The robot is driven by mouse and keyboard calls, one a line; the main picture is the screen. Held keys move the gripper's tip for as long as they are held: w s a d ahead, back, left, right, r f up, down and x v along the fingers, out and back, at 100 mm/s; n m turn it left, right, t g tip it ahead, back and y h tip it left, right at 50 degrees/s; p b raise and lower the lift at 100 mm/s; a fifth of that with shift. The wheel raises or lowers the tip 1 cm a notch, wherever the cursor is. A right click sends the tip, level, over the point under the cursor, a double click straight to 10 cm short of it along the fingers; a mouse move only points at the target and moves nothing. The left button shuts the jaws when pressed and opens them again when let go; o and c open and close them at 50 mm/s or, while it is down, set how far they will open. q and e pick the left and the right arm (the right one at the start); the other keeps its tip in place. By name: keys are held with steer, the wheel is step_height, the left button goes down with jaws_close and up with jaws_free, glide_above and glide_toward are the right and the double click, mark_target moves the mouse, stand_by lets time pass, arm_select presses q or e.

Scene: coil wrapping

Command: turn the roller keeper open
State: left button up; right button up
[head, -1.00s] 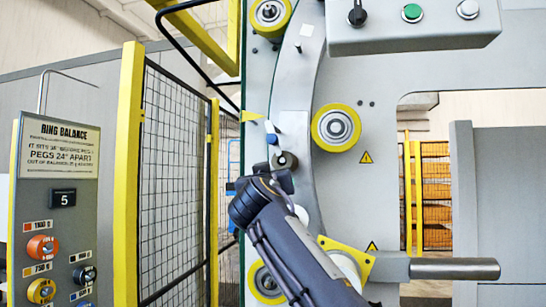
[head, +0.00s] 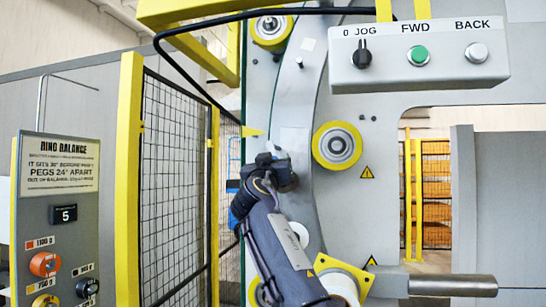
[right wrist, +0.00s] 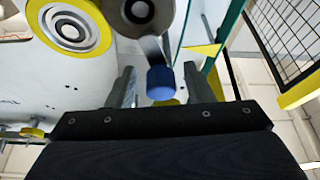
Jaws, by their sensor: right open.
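The roller keeper shows in the right wrist view as a short grey lever with a blue tip (right wrist: 160,84). It runs from a dark round hub (right wrist: 139,10) at the top of that view. My right gripper (right wrist: 160,76) is open, with one finger on each side of the blue tip and visible gaps between. In the head view my right gripper (head: 272,160) is in front of the curved grey ring, beside the hub (head: 286,178), and hides the blue tip. Whether the fingers touch the keeper is not clear. My left gripper is not in view.
A yellow roller (head: 337,146) sits right of the gripper, with another (head: 271,28) above. A yellow pointer (head: 252,132) is just up and left. A control box (head: 418,55) hangs at upper right. A mesh fence (head: 176,185) and a peg panel (head: 58,225) stand left.

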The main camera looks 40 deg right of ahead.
jaws_close()
steer(key=shift+s+n, duration=0.1)
steer(key=shift+n, duration=0.2)
steer(key=n, duration=0.1)
steer(key=n+y, duration=0.1)
steer(key=n+t, duration=0.1)
steer(key=shift+s+d+r, duration=0.3)
steer(key=shift+s, duration=0.1)
steer(key=shift+s+d+r+n+t+y, duration=0.2)
steer(key=shift+n+y, duration=0.3)
steer(key=shift+n, duration=0.5)
steer(key=shift+s+d+r+n+t+y, duration=0.2)
steer(key=shift+n+y, duration=0.3)
steer(key=shift+n, duration=0.5)
steer(key=shift+a+r+n+t+y, duration=0.15)
steer(key=shift+n+t+y, duration=0.25)
steer(key=shift+n, duration=0.6)
steer(key=shift+d, duration=0.1)
jaws_free()
